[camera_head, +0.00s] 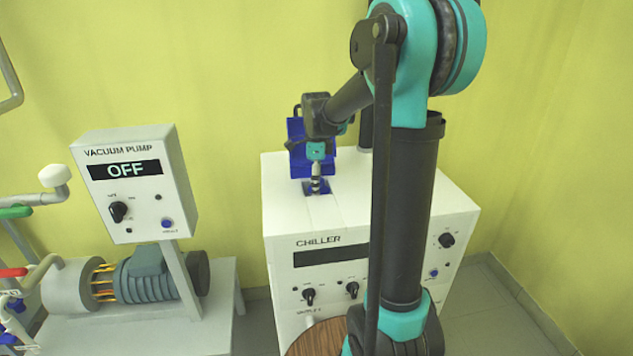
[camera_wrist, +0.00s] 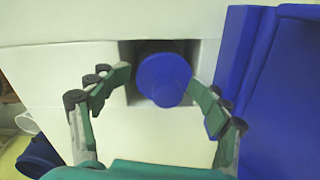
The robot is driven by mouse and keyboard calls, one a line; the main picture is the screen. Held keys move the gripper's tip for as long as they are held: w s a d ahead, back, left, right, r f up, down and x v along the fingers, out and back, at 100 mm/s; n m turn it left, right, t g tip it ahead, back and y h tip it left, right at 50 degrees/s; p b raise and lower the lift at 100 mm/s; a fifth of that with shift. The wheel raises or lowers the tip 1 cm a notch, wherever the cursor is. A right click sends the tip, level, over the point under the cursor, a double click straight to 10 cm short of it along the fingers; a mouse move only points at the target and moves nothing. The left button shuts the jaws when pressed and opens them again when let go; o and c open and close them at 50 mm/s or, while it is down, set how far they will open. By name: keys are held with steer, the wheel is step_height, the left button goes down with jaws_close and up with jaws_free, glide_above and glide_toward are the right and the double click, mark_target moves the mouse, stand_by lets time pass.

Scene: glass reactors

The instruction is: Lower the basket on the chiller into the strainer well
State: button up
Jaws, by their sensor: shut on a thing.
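The chiller (camera_head: 350,215) is a white cabinet with a dark display and knobs on its front. The strainer well (camera_wrist: 127,60) shows in the wrist view as a square opening in its white top. The basket (camera_wrist: 163,78) shows as a round blue top over this opening. My gripper (camera_wrist: 163,84) is shut on it, one finger at each side; it also shows above the chiller top in the head view (camera_head: 316,184). The basket's lower part is hidden under its blue top, so its depth in the well cannot be told.
A blue upright part (camera_head: 296,130) stands behind my gripper on the chiller; it is close on the right in the wrist view (camera_wrist: 285,95). The vacuum pump panel (camera_head: 130,185), reading OFF, stands left. A round wooden surface (camera_head: 317,338) is in front of the chiller.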

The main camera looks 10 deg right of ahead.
steer(key=shift+s+f, duration=0.1)
steer(key=shift+f, duration=0.1)
jaws_close()
steer(key=shift+r, duration=0.5)
steer(key=shift+r, duration=0.3)
steer(key=shift+r, duration=0.1)
steer(key=shift+f, duration=0.35)
steer(key=shift+f, duration=0.35)
